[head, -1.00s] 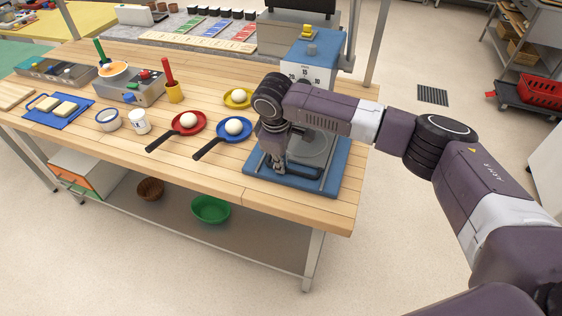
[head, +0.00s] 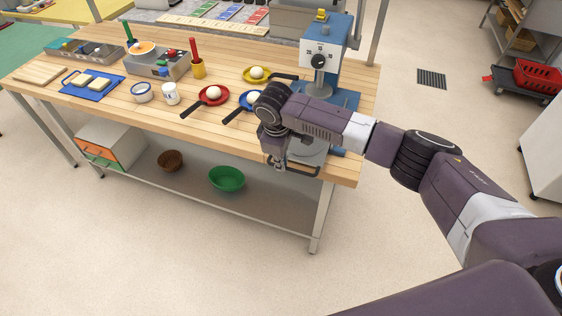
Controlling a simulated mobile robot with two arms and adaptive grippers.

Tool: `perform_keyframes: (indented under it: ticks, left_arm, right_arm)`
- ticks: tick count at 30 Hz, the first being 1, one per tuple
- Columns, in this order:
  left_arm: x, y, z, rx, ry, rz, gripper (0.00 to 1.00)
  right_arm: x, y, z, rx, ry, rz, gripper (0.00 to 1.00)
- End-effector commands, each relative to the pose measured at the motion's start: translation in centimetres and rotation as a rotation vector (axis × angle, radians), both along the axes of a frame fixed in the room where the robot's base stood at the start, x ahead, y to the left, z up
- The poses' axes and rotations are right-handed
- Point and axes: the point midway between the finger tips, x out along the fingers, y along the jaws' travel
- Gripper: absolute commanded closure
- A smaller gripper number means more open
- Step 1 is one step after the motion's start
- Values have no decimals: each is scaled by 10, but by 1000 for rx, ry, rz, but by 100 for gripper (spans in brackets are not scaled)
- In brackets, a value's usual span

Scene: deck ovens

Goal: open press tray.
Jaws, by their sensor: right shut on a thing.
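The blue and white press (head: 325,45) stands at the right end of the wooden table, with its blue base (head: 346,99) partly hidden behind my right arm. Its tray, with a pale round plate (head: 312,157), is drawn out toward the table's front edge and appears to reach over it. My right gripper (head: 277,163) is shut on the tray's dark front handle (head: 300,169), at the handle's left part. My wrist and forearm hide much of the tray and of the gap between tray and base. My left gripper is not in view.
A blue pan (head: 240,112), a red pan (head: 208,98) and a yellow pan (head: 257,75) with white balls lie left of the press. A green bowl (head: 227,179) and brown basket (head: 171,161) sit on the lower shelf. The floor before the table is clear.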

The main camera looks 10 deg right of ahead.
Motion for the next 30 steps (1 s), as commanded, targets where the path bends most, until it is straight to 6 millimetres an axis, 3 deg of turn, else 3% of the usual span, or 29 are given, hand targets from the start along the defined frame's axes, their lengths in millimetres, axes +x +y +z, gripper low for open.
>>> perform_keyframes:
  ticks: [4,5,9,20,23,30]
  left_arm:
    - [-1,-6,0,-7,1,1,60]
    - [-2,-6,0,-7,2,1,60]
    - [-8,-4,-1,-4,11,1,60]
    - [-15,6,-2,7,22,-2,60]
    - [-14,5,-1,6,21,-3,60]
    - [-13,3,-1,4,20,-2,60]
  right_arm:
    - [2,1,2,3,-6,0,100]
    - [2,1,2,3,-6,0,89]
    - [1,1,1,2,-4,0,74]
    - [0,1,6,2,-3,0,74]
    - [-2,3,18,3,-4,2,74]
    - [-9,9,68,4,-6,2,74]
